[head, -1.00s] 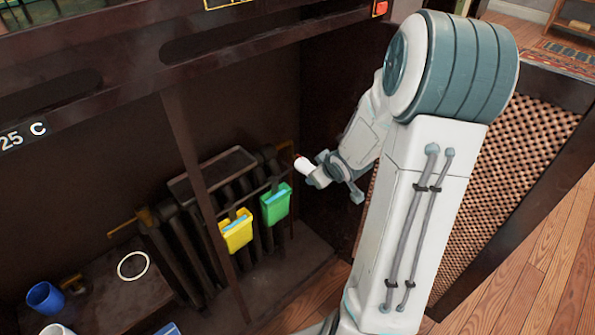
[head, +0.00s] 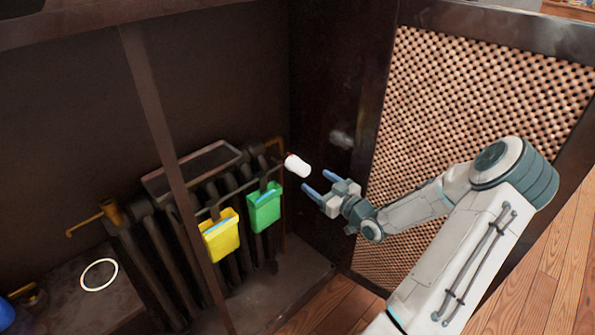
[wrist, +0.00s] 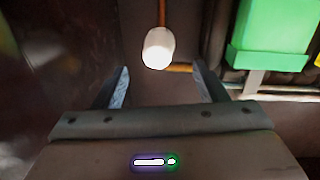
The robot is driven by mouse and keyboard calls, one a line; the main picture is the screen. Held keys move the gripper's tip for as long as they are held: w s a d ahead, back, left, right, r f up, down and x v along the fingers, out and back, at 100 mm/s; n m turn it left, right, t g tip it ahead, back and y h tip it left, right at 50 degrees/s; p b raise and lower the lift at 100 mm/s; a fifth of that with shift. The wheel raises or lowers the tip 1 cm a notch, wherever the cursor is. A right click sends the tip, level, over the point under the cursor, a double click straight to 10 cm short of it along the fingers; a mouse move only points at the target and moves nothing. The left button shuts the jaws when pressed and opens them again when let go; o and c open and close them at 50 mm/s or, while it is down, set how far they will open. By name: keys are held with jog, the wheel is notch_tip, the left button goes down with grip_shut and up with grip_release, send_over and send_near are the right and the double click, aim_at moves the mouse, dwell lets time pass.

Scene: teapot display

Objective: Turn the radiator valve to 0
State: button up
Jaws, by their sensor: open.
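The radiator valve is a white rounded knob (head: 298,166) on a brass pipe at the right end of the dark radiator (head: 158,240). It also shows in the wrist view (wrist: 158,48), ahead of the fingers and a little left of midway between them. My gripper (head: 318,183) is open and empty. Its two blue-grey fingertips are just right of and below the knob in the head view, apart from it. In the wrist view both fingers (wrist: 162,88) are spread, with nothing between them. Markings on the knob are not readable.
A green container (head: 264,208) and a yellow container (head: 220,236) hang on the radiator front, left of the knob. A dark post (head: 160,130) stands before the radiator. The dark side panel (head: 330,130) and woven panel (head: 460,110) are close to my arm.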

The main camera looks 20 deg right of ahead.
aim_at(298, 167)
jog(key=b+x, duration=0.2)
jog(key=x, duration=0.8)
jog(key=shift+f, duration=0.1)
jog(key=c, duration=1)
